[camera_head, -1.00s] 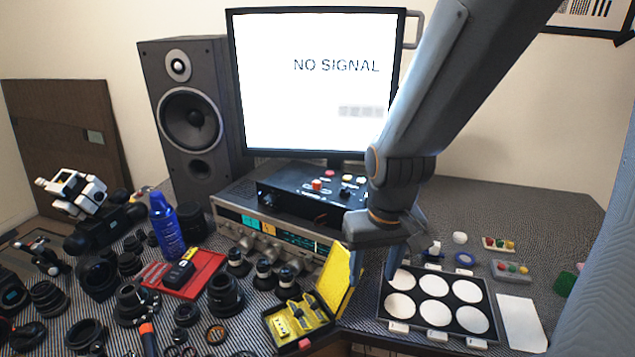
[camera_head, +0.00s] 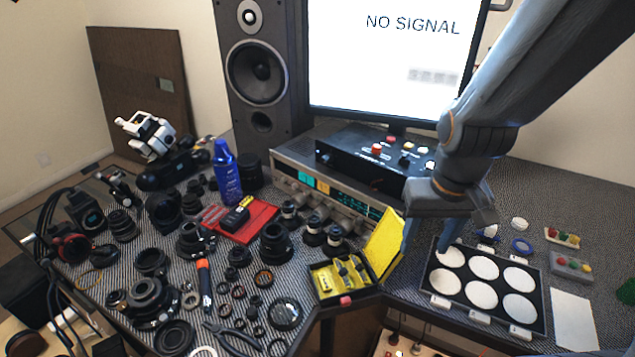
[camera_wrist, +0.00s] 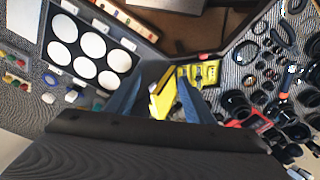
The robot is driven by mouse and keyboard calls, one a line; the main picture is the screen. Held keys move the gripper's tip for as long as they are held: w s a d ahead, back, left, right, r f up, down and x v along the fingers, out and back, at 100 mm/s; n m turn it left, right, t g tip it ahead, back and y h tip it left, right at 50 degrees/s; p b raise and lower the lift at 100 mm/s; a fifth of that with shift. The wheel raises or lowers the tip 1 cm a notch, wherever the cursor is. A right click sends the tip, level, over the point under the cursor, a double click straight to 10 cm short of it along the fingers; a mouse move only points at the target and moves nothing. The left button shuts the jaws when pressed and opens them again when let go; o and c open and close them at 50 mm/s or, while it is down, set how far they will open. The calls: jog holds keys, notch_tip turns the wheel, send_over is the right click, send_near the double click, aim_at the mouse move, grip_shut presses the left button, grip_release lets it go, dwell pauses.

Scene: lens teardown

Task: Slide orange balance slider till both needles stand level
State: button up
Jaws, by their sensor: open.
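A silver receiver (camera_head: 290,174) stands under the black control box, with a teal window (camera_head: 308,180) and an orange window (camera_head: 323,187) on its front. Its needles are too small to make out, and I cannot pick out an orange slider. My gripper (camera_head: 428,238) hangs in front of the receiver's right end, fingers pointing down, beside the yellow case's raised lid (camera_head: 384,247). It is open and appears empty. In the wrist view the gripper (camera_wrist: 160,82) has its fingers apart, with the yellow case beyond them. The receiver's front is not clearly visible there.
The black control box (camera_head: 365,165) with buttons sits on the receiver. Small black knobbed parts (camera_head: 313,225) stand before it. A tray of white discs (camera_head: 436,291) lies right of the gripper. Lens parts and a red tray (camera_head: 262,212) crowd the left.

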dwell(0.4)
jog(key=shift+w, duration=0.15)
jog(key=shift+c, duration=1.4)
notch_tip(320, 180, up, 10)
jog(key=f+m+g+b, duration=0.1)
jog(key=m+b, duration=0.4)
jog(key=m, duration=0.3)
send_over(377, 146)
jog(key=shift+r, duration=0.25)
jog(key=shift+f+p, duration=1.2)
jog(key=shift+f, duration=2.6)
grip_shut()
